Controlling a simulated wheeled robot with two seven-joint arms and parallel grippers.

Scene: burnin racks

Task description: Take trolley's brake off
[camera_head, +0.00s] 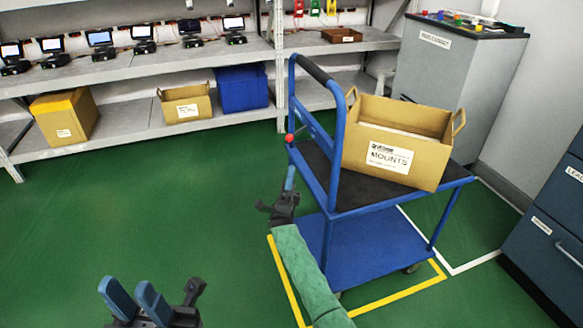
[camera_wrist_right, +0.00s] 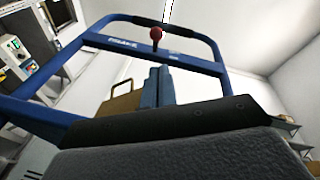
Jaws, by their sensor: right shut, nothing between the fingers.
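The blue trolley (camera_head: 375,236) stands at right of centre, with a black-gripped push handle on its left end. Its brake lever has a red knob (camera_head: 289,138) on the handle frame; the knob also shows in the right wrist view (camera_wrist_right: 156,33), near the top bar. My right gripper (camera_head: 290,172) is shut and empty, its fingers pointing up, just below the knob and apart from it in the head view. Its fingers (camera_wrist_right: 158,78) point towards the knob in the wrist view. My left gripper (camera_head: 124,287) is open and empty, low over the floor at the lower left.
A cardboard box (camera_head: 389,157) marked MOUNTS sits on the trolley's top deck. Shelving (camera_head: 150,60) with devices, boxes and a blue crate (camera_head: 242,88) lines the back. A grey cabinet (camera_head: 455,85) and dark drawers (camera_head: 550,225) stand right. Green floor left of the trolley is clear.

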